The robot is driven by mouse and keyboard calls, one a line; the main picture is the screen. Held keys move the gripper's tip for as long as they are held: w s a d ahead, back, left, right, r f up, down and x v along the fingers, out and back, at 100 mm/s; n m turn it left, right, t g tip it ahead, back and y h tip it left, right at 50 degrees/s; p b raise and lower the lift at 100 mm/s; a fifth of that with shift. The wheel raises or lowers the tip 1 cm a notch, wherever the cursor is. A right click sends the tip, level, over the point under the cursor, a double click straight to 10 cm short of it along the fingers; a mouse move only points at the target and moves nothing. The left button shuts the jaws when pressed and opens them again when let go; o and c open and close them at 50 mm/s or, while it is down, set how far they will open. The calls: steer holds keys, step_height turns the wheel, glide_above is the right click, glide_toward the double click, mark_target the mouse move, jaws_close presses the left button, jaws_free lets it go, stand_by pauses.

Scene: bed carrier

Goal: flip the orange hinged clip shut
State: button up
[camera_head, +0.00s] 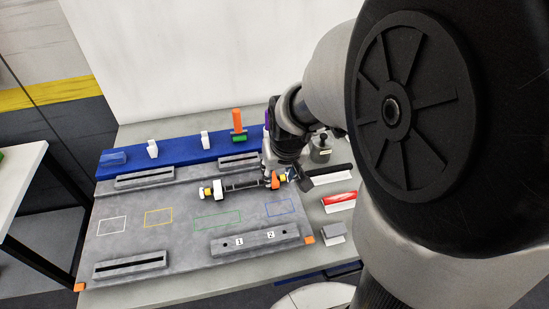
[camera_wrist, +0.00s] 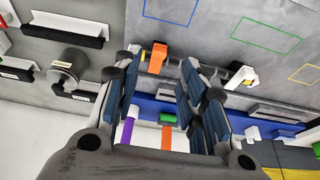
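An orange upright bar (camera_head: 237,118), which looks like the hinged clip, stands up above a green block (camera_head: 239,138) on the blue rail. In the wrist view the orange bar (camera_wrist: 167,138) and the green block (camera_wrist: 167,118) show between my fingers, farther away. A rod (camera_head: 242,186) with white, yellow and orange pieces lies across the grey board; its orange piece (camera_wrist: 156,58) is beyond my fingertips.
The blue rail (camera_head: 180,153) carries white pieces (camera_head: 152,149). A purple bar (camera_wrist: 127,131) stands beside the orange one, mostly hidden in the head view. Slotted grey blocks (camera_head: 130,265) edge the board. A dark cylinder (camera_head: 320,152) and red-white holder (camera_head: 339,199) stand at right.

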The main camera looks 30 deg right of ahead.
steer(key=v, duration=0.4)
steer(key=shift+r, duration=0.1)
steer(key=s+a+r+n, duration=0.1)
steer(key=s+a+r, duration=0.2)
steer(key=s+a, duration=0.2)
steer(key=s+a+r+n+y, duration=0.1)
steer(key=s+a+r+n, duration=0.1)
steer(key=s+a, duration=0.3)
steer(key=s+r, duration=0.1)
steer(key=s, duration=0.3)
steer(key=shift+s+a+r+t, duration=0.25)
steer(key=shift+s+a+t, duration=0.15)
